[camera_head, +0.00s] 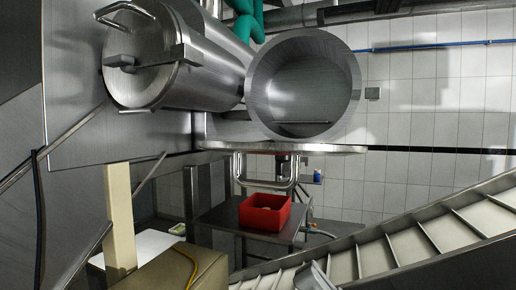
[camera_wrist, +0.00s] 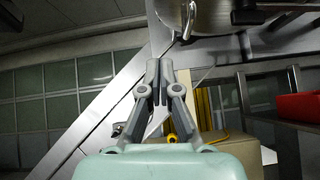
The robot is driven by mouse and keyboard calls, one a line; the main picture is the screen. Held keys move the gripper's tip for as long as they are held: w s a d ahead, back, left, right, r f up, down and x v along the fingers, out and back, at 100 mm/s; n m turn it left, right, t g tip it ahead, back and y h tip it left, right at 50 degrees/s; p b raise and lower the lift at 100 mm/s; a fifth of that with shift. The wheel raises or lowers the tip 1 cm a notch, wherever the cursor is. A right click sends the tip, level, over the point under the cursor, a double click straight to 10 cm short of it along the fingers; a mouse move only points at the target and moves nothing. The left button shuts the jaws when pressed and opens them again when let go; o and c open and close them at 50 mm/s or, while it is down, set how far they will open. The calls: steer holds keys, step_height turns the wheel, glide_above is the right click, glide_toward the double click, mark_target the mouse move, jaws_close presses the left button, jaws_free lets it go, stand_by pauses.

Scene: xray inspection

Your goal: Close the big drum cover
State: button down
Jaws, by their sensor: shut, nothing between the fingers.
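A large steel drum (camera_head: 205,75) lies at the upper left of the head view. The round end facing me (camera_head: 135,80) carries a dark clamp bar (camera_head: 145,60) and a bent handle (camera_head: 125,15). Beside it on the right is a wide, round, hollow steel piece (camera_head: 305,80), its inside facing me; I cannot tell whether it is the cover or an open vessel. In the wrist view my gripper (camera_wrist: 160,70) has its fingers together and empty. Rounded steel with a bent handle (camera_wrist: 190,18) shows just beyond the fingertips, apart from them. I cannot make out my gripper in the head view.
A red bin (camera_head: 265,212) stands on a dark table below the hollow piece; it also shows in the wrist view (camera_wrist: 298,107). A slatted conveyor (camera_head: 400,240) slopes across the lower right. A cardboard-coloured box (camera_head: 175,268) and a beige post (camera_head: 118,220) stand at the lower left.

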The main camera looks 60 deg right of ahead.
mark_target(257, 186)
steer(key=p+x, duration=0.1)
steer(key=x, duration=0.3)
steer(key=p+x, duration=0.1)
steer(key=x, duration=0.3)
steer(key=s+r+p+x, duration=0.1)
steer(key=p+x, duration=0.1)
steer(key=x, duration=0.2)
steer(key=shift+d+r, duration=0.15)
steer(key=shift+d, duration=0.2)
steer(key=shift+r, duration=0.4)
